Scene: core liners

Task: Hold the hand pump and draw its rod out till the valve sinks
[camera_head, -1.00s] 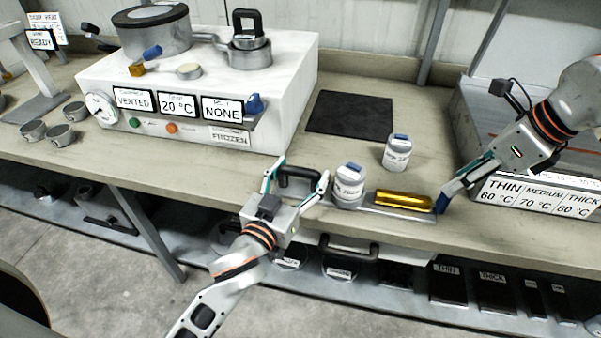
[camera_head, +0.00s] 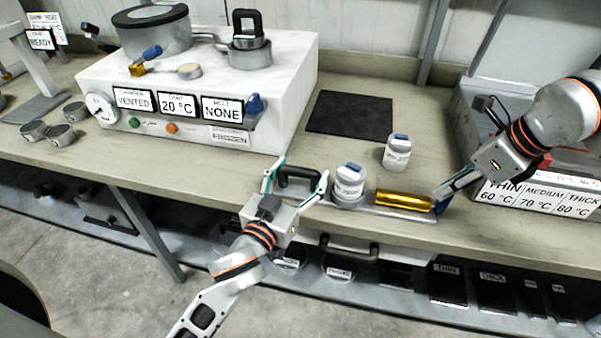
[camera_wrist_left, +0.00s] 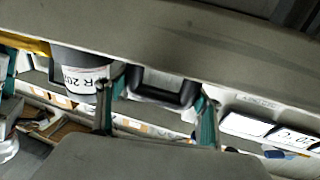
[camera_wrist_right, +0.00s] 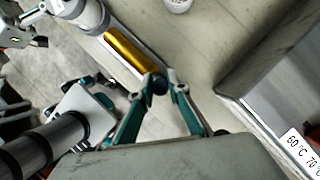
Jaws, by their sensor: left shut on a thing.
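The hand pump has a gold barrel (camera_head: 404,200) on a grey base at the bench's front edge, with a black handle (camera_head: 299,178) at its left. A white canister with a blue top (camera_head: 349,182) stands between handle and barrel. My left gripper (camera_head: 295,180) is shut on the black handle, its fingers at both ends; the handle also shows in the left wrist view (camera_wrist_left: 166,88). A blue knob (camera_wrist_right: 160,85) is at the barrel's right end. My right gripper (camera_wrist_right: 161,80) has its fingertips around this knob; whether they grip it is unclear. I cannot tell which part is the valve.
A second white canister (camera_head: 397,153) stands behind the barrel. A black mat (camera_head: 350,113) lies further back. A white console (camera_head: 290,90) with signs, gauge and blue levers stands left. A grey unit with temperature labels (camera_head: 540,193) is close to my right arm.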

